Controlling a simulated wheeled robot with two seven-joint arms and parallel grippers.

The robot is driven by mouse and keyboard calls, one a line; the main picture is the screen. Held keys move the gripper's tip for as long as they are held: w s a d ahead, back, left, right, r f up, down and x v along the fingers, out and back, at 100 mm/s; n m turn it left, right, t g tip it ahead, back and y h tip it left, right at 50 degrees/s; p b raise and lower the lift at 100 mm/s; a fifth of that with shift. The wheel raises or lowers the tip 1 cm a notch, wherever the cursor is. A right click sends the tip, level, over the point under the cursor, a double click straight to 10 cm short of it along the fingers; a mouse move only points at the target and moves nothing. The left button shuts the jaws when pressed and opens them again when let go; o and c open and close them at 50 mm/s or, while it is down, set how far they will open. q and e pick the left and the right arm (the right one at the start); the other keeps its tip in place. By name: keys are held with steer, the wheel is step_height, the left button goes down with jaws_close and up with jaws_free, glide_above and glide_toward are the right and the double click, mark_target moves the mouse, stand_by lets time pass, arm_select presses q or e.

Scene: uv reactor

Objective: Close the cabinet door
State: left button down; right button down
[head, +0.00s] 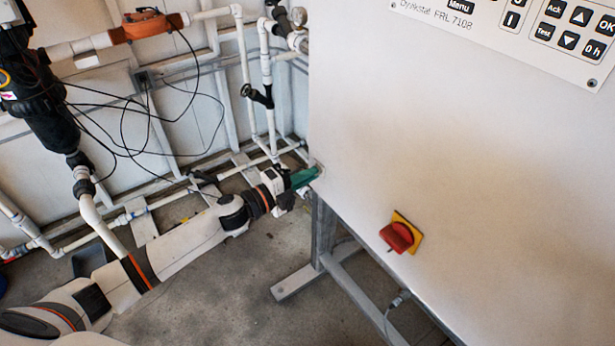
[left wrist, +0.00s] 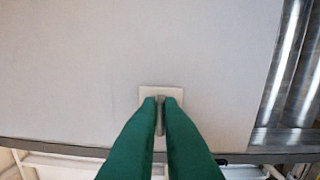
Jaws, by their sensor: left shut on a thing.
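The cabinet (head: 450,150) has a large pale grey face that fills the right half of the head view. My left gripper (head: 313,173) is at its lower left edge, its green fingers pointing to the right. In the left wrist view, the fingers (left wrist: 161,101) are shut on a small grey handle (left wrist: 160,125) with a square light plate (left wrist: 147,91) behind it. The handle sits on a flat pale grey panel (left wrist: 90,60), probably the cabinet door. Whether this panel stands open or flush cannot be told. My right gripper is out of view.
A red rotary switch (head: 397,236) and a control panel (head: 560,30) are on the cabinet face. Metal legs (head: 318,240) stand below it. White pipes (head: 250,70) and black cables line the left wall. Shiny metal cylinders (left wrist: 300,80) lie beyond the panel's right edge.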

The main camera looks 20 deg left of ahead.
arm_select(q)
steer(key=shift+w+d, duration=0.2)
steer(key=shift+w, duration=0.15)
steer(key=c, duration=1.6)
jaws_free()
steer(key=shift+b+v, duration=1.45)
steer(key=shift+v, duration=4.55)
